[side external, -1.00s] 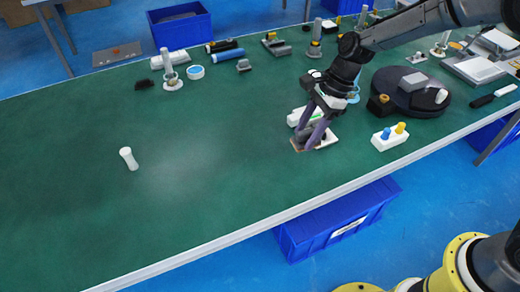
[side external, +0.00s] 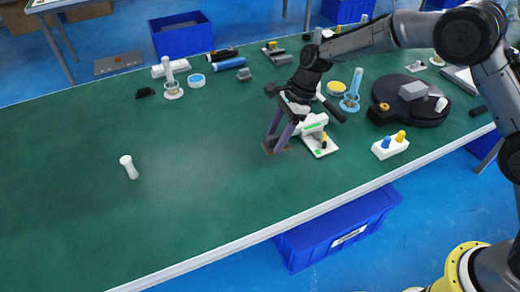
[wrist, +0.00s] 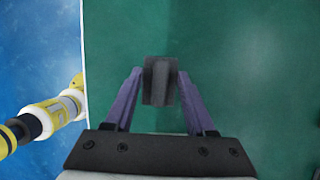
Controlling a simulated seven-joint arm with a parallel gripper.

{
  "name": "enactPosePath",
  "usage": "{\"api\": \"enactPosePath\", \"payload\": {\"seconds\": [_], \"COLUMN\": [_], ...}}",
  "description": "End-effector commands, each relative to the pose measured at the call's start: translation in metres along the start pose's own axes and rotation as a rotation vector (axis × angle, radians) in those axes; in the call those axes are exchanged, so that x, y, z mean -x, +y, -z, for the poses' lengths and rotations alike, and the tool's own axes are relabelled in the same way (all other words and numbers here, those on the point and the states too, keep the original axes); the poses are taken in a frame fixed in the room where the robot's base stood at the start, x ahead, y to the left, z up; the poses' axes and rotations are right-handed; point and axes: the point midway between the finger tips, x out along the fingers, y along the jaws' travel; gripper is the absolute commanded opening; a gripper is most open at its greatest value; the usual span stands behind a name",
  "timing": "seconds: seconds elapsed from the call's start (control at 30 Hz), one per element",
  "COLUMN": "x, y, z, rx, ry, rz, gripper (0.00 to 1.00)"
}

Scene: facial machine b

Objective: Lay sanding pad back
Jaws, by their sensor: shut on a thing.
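The sanding pad is a small dark grey block (wrist: 160,82) between my purple fingers in the wrist view. In the side view its brown lower edge (side external: 276,149) shows below the fingertips, just left of the white machine with a green stripe (side external: 314,124). My gripper (side external: 275,146) is shut on the pad and points down, low over the green table. It also shows in the wrist view (wrist: 160,75). The fingers hide part of the pad in the side view. I cannot tell whether the pad touches the table.
The green table (side external: 200,220) is clear to the left and front, except for a white spool-shaped piece (side external: 129,167). A white block with blue and yellow knobs (side external: 390,144) and a black round turntable (side external: 410,108) stand to the right. Tools line the back edge.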

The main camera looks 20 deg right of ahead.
Motion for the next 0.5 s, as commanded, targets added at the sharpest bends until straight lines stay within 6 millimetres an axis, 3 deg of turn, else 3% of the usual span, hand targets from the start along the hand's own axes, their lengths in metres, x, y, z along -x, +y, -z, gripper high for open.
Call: {"api": "enactPosePath", "payload": {"seconds": [0.2,0.5], "x": [-0.036,-0.055], "y": [-0.028,-0.041], "z": [0.0,0.0], "rx": [-0.001,-0.001], "ry": [0.0,0.0], "rz": [-0.002,-0.001], "gripper": [0.03,0.03]}}
